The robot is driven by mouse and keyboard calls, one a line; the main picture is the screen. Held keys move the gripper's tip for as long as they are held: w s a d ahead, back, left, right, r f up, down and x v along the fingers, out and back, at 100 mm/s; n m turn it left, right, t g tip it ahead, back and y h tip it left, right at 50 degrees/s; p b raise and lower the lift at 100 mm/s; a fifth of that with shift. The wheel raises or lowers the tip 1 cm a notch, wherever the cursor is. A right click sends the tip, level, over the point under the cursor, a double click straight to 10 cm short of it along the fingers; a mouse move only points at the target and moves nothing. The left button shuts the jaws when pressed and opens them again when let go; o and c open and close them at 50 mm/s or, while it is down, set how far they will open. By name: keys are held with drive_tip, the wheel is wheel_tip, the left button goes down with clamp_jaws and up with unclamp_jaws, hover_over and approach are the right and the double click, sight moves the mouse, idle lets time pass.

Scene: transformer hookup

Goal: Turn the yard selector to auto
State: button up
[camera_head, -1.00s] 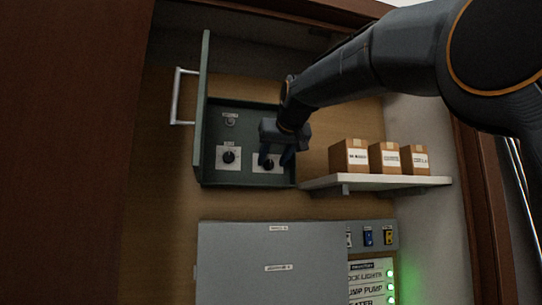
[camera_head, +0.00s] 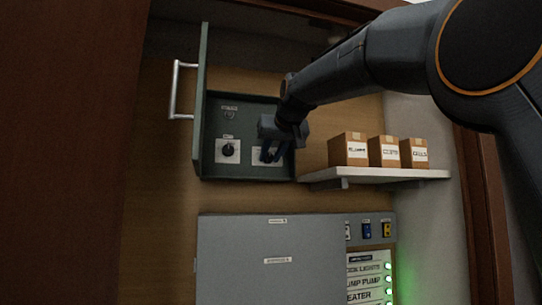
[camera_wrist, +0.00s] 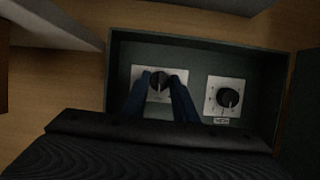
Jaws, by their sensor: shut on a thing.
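A dark green open box (camera_head: 248,172) on the wall holds two black selector knobs on white plates. The left knob (camera_head: 228,149) is free, with a small label above it too blurred to read. My gripper (camera_head: 269,157) is at the right knob, largely hiding it and its label. In the wrist view, where the order is reversed, my gripper's blue fingers (camera_wrist: 160,78) stand on either side of this knob (camera_wrist: 158,83), shut on it. The free knob (camera_wrist: 228,97) is to the right there. I cannot read which knob is the yard selector.
The box's door (camera_head: 202,100) stands open on the left, with a metal handle (camera_head: 175,92). A shelf (camera_head: 375,175) with three labelled cartons (camera_head: 384,151) is close on the right. A grey panel (camera_head: 270,250) and green lights (camera_head: 388,279) are below.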

drive_tip(key=m+y+b, duration=0.2)
drive_tip(key=m+b, duration=0.1)
drive_tip(key=shift+w+d+f, duration=0.1)
drive_tip(key=shift+d+f, duration=0.05)
drive_tip(key=shift+d, duration=0.05)
drive_tip(key=shift+m+y+b, duration=0.9)
drive_tip(key=shift+m+b, duration=0.45)
drive_tip(key=shift+m, duration=0.15)
drive_tip(key=o, duration=1)
drive_tip(key=b+v, duration=0.3)
drive_tip(key=v, duration=0.5)
